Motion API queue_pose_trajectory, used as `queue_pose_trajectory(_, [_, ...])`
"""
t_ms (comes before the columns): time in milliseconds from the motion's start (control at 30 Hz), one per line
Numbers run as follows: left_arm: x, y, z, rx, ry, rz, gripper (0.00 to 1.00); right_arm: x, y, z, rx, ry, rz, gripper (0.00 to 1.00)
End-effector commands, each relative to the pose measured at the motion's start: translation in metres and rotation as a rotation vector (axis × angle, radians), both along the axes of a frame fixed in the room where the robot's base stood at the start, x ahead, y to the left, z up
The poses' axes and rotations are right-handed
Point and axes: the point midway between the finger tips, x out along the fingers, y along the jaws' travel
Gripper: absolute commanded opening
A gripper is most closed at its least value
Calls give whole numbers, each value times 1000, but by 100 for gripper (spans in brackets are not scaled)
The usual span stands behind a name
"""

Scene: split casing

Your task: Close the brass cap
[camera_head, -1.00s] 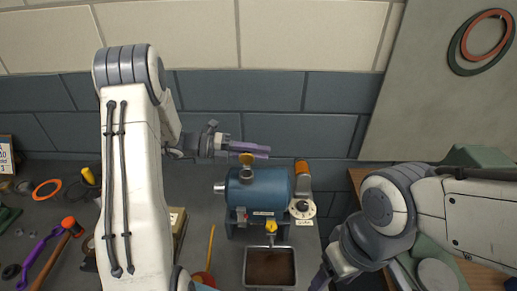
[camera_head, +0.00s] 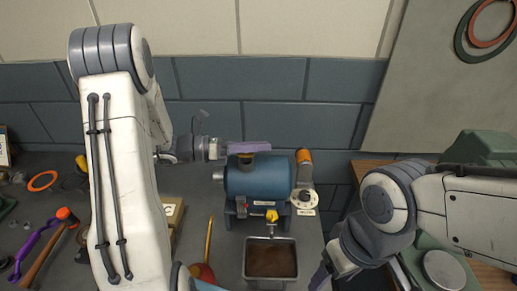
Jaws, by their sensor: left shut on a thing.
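The blue cylindrical casing (camera_head: 260,180) stands on the grey bench near the middle of the view. The brass cap (camera_head: 246,156) shows at the top of the casing, just below the fingers of my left gripper (camera_head: 250,147). These purple fingers are shut on the cap, and they hide its upper part. Whether the cap is fully seated cannot be told. My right gripper (camera_head: 320,276) is at the lower edge, right of the tray, mostly cut off and apart from the casing.
A brown-filled metal tray (camera_head: 247,262) sits below a yellow-handled valve (camera_head: 271,215). An orange-topped part and a white dial (camera_head: 304,198) stand right of the casing. A hammer (camera_head: 67,217), a purple wrench (camera_head: 38,247) and an orange ring (camera_head: 43,181) lie at left.

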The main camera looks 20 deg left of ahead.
Motion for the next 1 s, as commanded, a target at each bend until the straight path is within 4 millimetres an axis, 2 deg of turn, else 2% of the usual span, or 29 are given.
queue_pose_trajectory(33, [-2, 0, -6, 13, -43, 1, 0, 0, 0, -9, 0, 0, 0, 69])
queue_pose_trajectory(100, [-4, -1, -7, 31, -104, 1, 0, 0, 0, -15, 0, 0, 1, 69])
queue_pose_trajectory(500, [-11, -3, -11, 111, -383, 1, 0, 0, 0, -44, 0, 0, 2, 69])
queue_pose_trajectory(1000, [-13, -3, -12, 142, -491, 2, 0, 0, 0, -53, 0, 0, 2, 69])
